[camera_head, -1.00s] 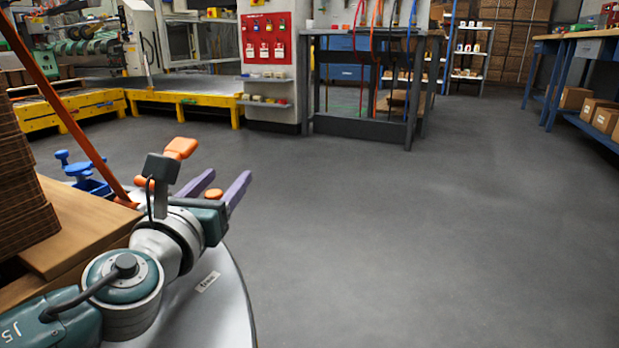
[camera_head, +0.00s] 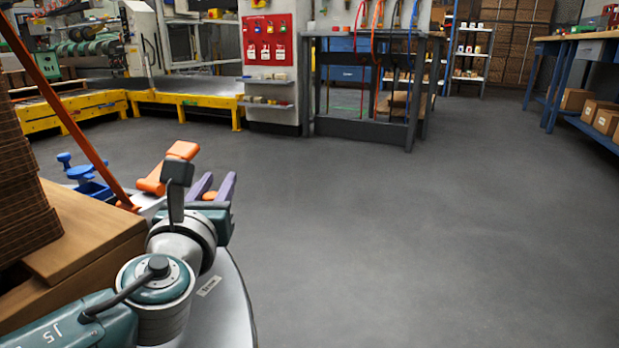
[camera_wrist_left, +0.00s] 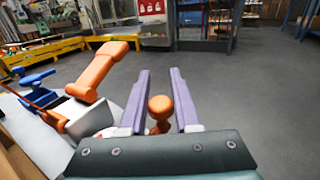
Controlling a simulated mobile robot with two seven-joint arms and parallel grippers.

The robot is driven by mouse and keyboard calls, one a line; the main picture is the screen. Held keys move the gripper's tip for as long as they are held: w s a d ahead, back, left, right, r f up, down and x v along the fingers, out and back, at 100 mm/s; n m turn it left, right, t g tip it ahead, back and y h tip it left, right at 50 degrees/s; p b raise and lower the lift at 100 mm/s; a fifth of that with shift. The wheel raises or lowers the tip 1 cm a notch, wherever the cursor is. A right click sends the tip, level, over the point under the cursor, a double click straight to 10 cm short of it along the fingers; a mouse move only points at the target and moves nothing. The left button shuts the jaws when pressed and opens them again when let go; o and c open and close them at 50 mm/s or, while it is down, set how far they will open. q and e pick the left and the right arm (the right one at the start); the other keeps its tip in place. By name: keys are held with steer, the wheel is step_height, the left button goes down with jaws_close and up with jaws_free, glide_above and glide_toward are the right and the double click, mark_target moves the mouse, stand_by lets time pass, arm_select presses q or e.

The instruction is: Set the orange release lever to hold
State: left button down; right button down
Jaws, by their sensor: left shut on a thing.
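Two orange parts show on the white round surface (camera_head: 225,300). One is a thick orange handle (camera_head: 168,166), raised and tilted above a grey block; it also shows in the left wrist view (camera_wrist_left: 100,70). The other is a round orange knob (camera_wrist_left: 160,106) between the purple fingers. I cannot tell from its visible end whether the knob is the release lever's tip. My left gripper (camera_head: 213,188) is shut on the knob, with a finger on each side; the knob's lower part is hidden. Hold markings are not readable. My right gripper is not in view.
A brown box (camera_head: 85,235) with stacked brown sheets (camera_head: 25,190) stands close at left. A blue bin (camera_head: 95,190) and a slanted orange-red bar (camera_head: 65,110) are beyond it. Open grey floor (camera_head: 400,230) lies to the right.

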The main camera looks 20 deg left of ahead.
arm_select(q)
steer(key=shift+s+a+n+g+y, duration=0.1)
steer(key=shift+a+n+g+y, duration=0.4)
steer(key=shift+n+y, duration=0.45)
steer(key=c, duration=0.6)
jaws_free()
steer(key=p, duration=0.4)
glide_toward(206, 199)
steer(key=x, duration=0.5)
steer(key=shift+s+d, duration=0.15)
